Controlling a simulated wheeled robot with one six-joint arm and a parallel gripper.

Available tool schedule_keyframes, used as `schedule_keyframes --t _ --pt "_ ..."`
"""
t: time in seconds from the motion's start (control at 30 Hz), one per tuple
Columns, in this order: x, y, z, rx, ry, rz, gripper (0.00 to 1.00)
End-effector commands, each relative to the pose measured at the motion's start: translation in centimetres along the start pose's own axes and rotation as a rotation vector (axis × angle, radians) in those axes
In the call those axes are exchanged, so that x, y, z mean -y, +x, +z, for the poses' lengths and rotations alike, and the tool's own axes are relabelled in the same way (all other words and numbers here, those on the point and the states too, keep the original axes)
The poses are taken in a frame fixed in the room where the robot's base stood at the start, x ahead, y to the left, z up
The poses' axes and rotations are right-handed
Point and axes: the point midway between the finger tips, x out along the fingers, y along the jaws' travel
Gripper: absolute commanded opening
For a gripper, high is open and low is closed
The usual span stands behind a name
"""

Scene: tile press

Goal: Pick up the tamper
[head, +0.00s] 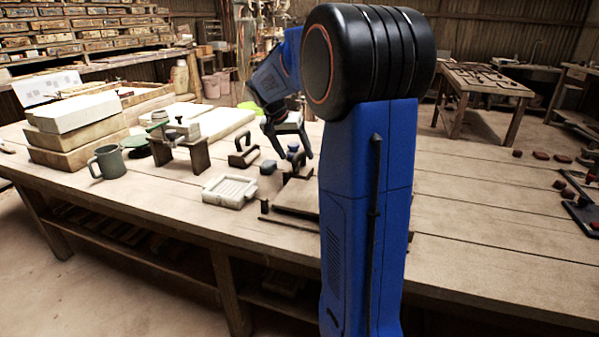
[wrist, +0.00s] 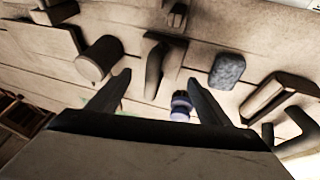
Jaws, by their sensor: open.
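A small dark piece with a rounded blue knob (head: 292,147), which looks like the tamper, stands on the workbench in the head view. I cannot be sure it is the tamper. In the wrist view its blue and pale knob (wrist: 181,106) shows between the fingers, close to the right one. My gripper (head: 293,156) points down over the bench around this spot, open and empty. Its two fingers are spread in the wrist view (wrist: 159,77). Contact with the knob cannot be made out.
A blue-grey block (head: 268,167) lies close by, also in the wrist view (wrist: 228,70). A dark block with a bow handle (head: 243,157) stands to its left. A pale ribbed tray (head: 230,191) is nearer the front.

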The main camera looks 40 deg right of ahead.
Motion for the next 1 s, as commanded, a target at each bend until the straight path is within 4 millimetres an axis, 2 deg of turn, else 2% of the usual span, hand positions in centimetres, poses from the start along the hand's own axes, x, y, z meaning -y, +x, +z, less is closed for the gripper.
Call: schedule_keyframes --t 0.23,0.53,0.8,0.97,1.0 --pt "0.0 1.2 -0.1 0.001 0.0 0.001 0.72" --pt "0.1 5.0 -0.2 0.0 0.0 0.001 0.72" --pt "0.1 5.5 -0.2 -0.001 0.0 0.0 0.72" --pt "0.1 5.4 -0.2 -0.001 0.0 0.0 0.34" --pt "0.1 5.4 -0.2 -0.001 0.0 0.0 0.32"
